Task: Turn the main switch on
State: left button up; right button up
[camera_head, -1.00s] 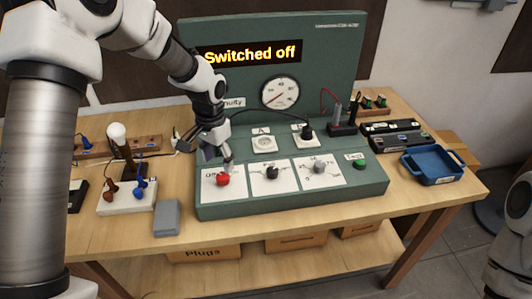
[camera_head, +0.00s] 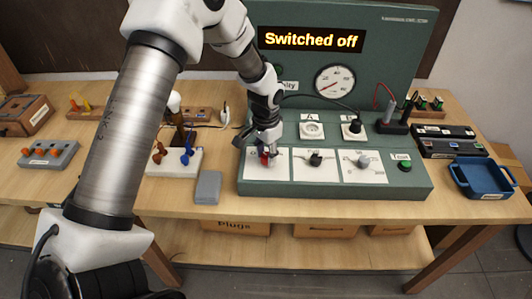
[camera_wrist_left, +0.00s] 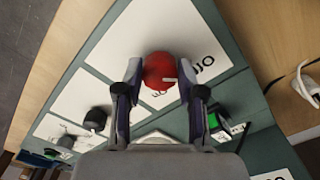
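The red main switch knob (camera_head: 266,158) sits on the leftmost white card of the green panel (camera_head: 340,198). My left gripper (camera_head: 267,155) is down at this knob. In the left wrist view the round red knob (camera_wrist_left: 160,70) lies between the two fingertips of the left gripper (camera_wrist_left: 160,78), which appear to touch its sides. A short pale mark shows on the knob's right part. The display (camera_head: 311,39) reads "Switched off". My right gripper is not in view.
A black knob (camera_head: 316,159), a grey knob (camera_head: 364,161) and a green button (camera_head: 404,165) are to the right on the panel. A grey block (camera_head: 207,188) lies left of it. A blue tray (camera_head: 480,178) stands at the right.

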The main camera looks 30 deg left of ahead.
pick_arm(q)
jog(key=shift+f, duration=0.1)
jog(key=shift+c, duration=0.3)
jog(key=shift+m, duration=0.4)
jog(key=m+p, duration=0.1)
jog(key=m, duration=0.1)
jog(key=shift+m, duration=0.3)
jog(key=m+p, duration=0.1)
jog(key=m, duration=0.3)
jog(key=shift+w+m, duration=0.1)
jog(key=shift+m, duration=0.2)
jog(key=m, duration=0.5)
jog(key=shift+p, duration=0.35)
jog(key=shift+f+m, duration=0.1)
jog(key=shift+m, duration=2.3)
